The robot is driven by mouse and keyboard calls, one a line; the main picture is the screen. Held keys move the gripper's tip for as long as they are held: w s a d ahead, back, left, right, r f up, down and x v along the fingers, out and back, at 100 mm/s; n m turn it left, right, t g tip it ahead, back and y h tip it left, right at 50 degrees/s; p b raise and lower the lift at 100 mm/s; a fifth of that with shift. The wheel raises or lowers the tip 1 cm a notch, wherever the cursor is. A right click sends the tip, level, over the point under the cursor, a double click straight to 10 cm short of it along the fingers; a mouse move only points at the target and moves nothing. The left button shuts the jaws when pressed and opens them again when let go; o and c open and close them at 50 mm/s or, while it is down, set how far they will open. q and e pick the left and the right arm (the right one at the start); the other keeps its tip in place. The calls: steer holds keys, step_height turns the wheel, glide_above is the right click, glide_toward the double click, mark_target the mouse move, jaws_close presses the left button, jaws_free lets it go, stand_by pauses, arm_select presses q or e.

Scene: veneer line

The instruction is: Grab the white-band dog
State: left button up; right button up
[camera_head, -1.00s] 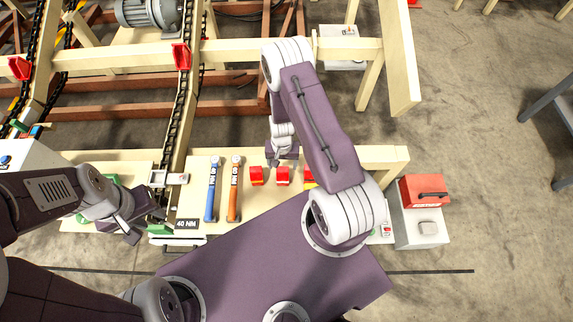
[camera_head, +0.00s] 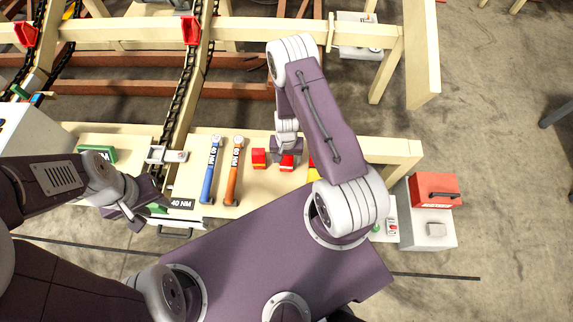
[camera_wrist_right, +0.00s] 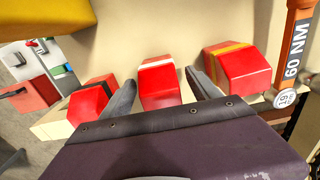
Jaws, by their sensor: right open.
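The white-band dog (camera_wrist_right: 160,88) is a red block with a white stripe across its top edge, the middle one of three in the right wrist view. In the head view it (camera_head: 287,163) is partly covered by my right gripper (camera_head: 286,152). In the wrist view my right gripper (camera_wrist_right: 164,97) is open, with one finger on each side of this dog; contact cannot be told. My left gripper (camera_head: 146,214) looks open and empty at the bench's left.
A blue wrench (camera_head: 210,172) and an orange wrench (camera_head: 234,172) lie left of the dogs on the pale wooden bench (camera_head: 390,152). A red box (camera_head: 432,190) stands right of the bench. A chain (camera_head: 186,95) runs on the frame behind.

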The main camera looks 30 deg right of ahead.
steer(key=shift+f, duration=0.8)
steer(key=shift+r, duration=0.2)
jaws_close()
arm_select(q)
steer(key=shift+f, duration=0.5)
arm_select(e)
steer(key=shift+r, duration=0.1)
